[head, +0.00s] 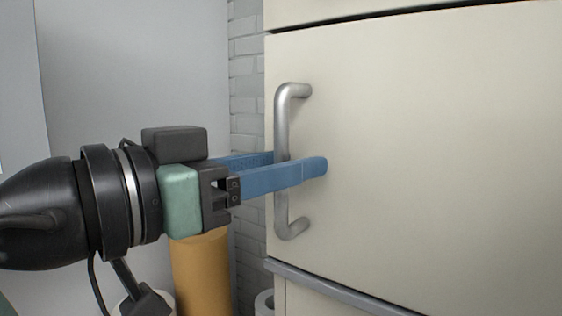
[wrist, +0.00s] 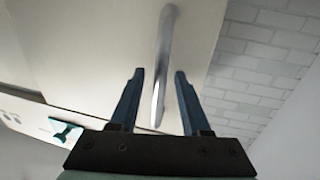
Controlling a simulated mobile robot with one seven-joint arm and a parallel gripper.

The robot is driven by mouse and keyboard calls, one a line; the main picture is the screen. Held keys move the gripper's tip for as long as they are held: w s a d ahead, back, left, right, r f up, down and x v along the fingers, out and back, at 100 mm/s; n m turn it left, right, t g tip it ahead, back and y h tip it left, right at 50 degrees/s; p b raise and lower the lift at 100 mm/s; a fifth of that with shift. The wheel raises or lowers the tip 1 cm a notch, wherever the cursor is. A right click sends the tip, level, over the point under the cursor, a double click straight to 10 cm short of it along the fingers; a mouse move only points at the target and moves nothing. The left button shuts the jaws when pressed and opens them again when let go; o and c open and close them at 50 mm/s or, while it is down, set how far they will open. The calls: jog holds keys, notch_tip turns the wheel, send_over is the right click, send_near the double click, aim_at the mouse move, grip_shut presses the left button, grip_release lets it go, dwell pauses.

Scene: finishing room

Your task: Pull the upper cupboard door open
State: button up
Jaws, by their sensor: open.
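The upper cupboard door (head: 420,150) is a flat cream panel and looks shut in the head view. It also shows in the wrist view (wrist: 90,45). A vertical silver bar handle (head: 283,110) is fixed near its left edge. My gripper (head: 298,163) is at the middle of the handle, with its blue fingers open. In the wrist view the handle (wrist: 163,60) runs between the two fingers, with a gap on each side. The near finger hides part of the handle in the head view.
A grey ledge (head: 340,292) runs below the door, with another cream panel under it. A white brick wall (head: 245,85) is left of the cupboard. A yellow-orange cylinder (head: 203,275) stands below my gripper, near a white roll-like object (head: 264,303).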

grip_shut()
dwell(1.4)
